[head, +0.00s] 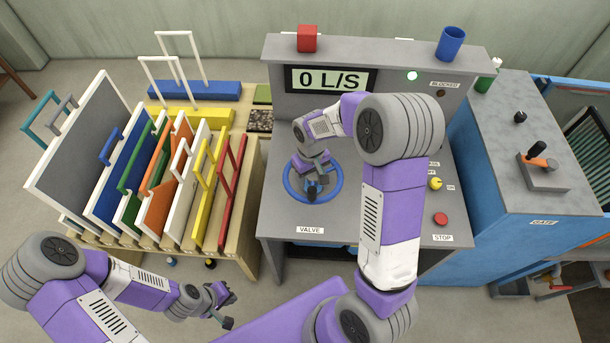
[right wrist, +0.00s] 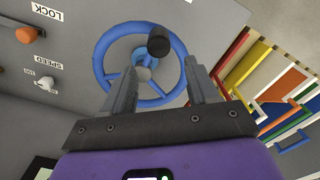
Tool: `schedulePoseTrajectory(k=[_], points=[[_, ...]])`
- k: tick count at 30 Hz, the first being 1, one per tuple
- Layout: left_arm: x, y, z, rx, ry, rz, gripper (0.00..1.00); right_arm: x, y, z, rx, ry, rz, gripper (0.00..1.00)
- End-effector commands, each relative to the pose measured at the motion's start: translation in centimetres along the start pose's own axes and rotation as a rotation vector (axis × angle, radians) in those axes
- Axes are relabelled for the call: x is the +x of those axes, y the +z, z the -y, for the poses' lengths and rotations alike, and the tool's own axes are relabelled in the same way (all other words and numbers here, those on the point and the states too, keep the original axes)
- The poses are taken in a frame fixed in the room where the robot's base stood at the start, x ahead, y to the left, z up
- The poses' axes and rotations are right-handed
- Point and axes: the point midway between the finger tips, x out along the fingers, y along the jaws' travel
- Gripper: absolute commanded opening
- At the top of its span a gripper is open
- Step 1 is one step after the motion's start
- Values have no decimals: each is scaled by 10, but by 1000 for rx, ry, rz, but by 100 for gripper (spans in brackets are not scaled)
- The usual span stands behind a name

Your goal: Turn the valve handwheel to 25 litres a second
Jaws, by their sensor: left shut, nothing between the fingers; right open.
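The blue valve handwheel (head: 291,190) lies on the grey console above the VALVE label (head: 310,230). It also shows in the right wrist view (right wrist: 104,50), with a dark knob (right wrist: 158,41) on its rim. The console display (head: 328,80) reads 0 L/S. My right gripper (head: 314,186) is over the handwheel; in its wrist view the fingers (right wrist: 158,80) are open and apart, with the knob showing beyond and between their tips. I cannot tell if they touch the wheel. My left gripper (head: 225,308) is shut and empty, low at the left, away from the console.
A rack of coloured panels (head: 85,150) stands left of the console. A red STOP button (head: 440,219) and a yellow knob (head: 435,183) are on the console's right. A green lamp (head: 412,76) is lit. A blue-sided GATE console (head: 520,150) with a lever stands further right.

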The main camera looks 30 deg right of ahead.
Motion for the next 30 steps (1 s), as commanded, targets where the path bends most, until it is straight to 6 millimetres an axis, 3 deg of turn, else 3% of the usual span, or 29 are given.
schedulePoseTrajectory(k=[6,12,23,30], points=[[-1,1,0,-1,0,3,0,38,2,0,0,0,6,59],[-3,1,-1,-1,0,2,0,61,1,0,-1,-1,2,59],[-3,1,-1,0,0,2,0,67,1,1,0,-1,0,59],[-3,1,-1,0,0,1,0,66,1,1,0,-2,0,22]])
